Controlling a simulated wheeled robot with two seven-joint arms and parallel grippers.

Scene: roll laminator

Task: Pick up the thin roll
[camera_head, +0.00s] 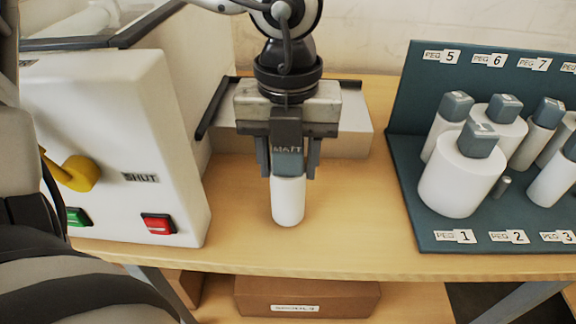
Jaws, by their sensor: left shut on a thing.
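My left gripper (289,160) points down over the wooden table, left of the middle of the head view. It is shut on a thin white roll (288,203) by the roll's grey top block, which bears the word MATT. The roll hangs upright below the fingers. I cannot tell whether its lower end touches the table. Several other white rolls with grey tops stand on the dark teal peg board at the right, among them a thick roll (459,180) by the label PEG 1. My right gripper is not in view.
The white laminator (105,140) stands at the left, with a yellow lever (77,173), a SHUT label, and green and red buttons. The teal peg board (425,235) fills the right. A cardboard box (330,298) sits below the table. Table between gripper and board is clear.

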